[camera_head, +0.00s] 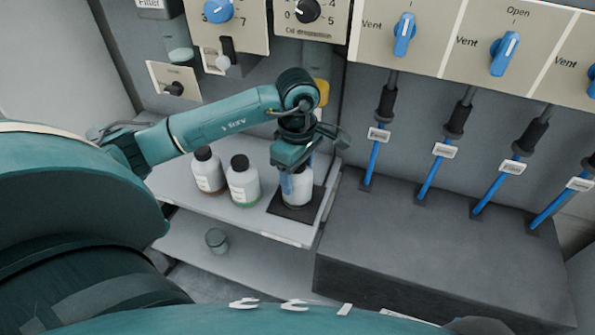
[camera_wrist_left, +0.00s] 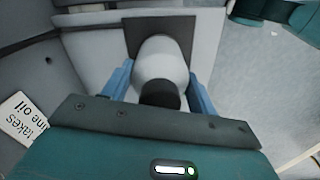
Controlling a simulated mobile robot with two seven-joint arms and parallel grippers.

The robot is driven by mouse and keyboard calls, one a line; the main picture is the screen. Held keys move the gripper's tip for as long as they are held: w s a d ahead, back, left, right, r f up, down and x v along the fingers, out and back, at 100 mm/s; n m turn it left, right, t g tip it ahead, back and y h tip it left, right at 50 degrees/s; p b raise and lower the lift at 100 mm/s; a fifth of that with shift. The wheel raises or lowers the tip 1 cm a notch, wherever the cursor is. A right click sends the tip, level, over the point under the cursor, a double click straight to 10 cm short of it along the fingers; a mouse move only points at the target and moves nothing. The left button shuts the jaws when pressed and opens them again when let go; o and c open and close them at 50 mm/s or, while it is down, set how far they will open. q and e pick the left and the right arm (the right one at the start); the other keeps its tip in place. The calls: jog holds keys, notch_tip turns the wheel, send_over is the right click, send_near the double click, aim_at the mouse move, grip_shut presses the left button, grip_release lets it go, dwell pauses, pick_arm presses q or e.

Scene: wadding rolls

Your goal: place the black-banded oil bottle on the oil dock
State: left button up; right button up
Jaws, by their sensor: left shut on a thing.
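My left gripper (camera_head: 297,174) is shut on a white bottle (camera_head: 297,190), with one blue finger on each side of it. The bottle stands upright at a dark square pad (camera_head: 279,207), the oil dock, near the shelf's right end. In the left wrist view the bottle (camera_wrist_left: 161,60) has a black cap and sits over the pad (camera_wrist_left: 139,28), between the fingers of the gripper (camera_wrist_left: 160,85). Its band is too unclear to read for sure. I cannot tell whether its base touches the pad. My right gripper is not in view.
Two white bottles with dark caps, one red-banded (camera_head: 208,173) and one green-banded (camera_head: 243,184), stand left of the pad. A grey cup-like object (camera_head: 216,239) is on the lower shelf. Control panels (camera_head: 450,38) are behind; a dark block (camera_head: 420,250) is right.

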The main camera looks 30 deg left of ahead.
pick_arm(q)
jog(key=shift+f, duration=0.1)
jog(key=o, duration=1.1)
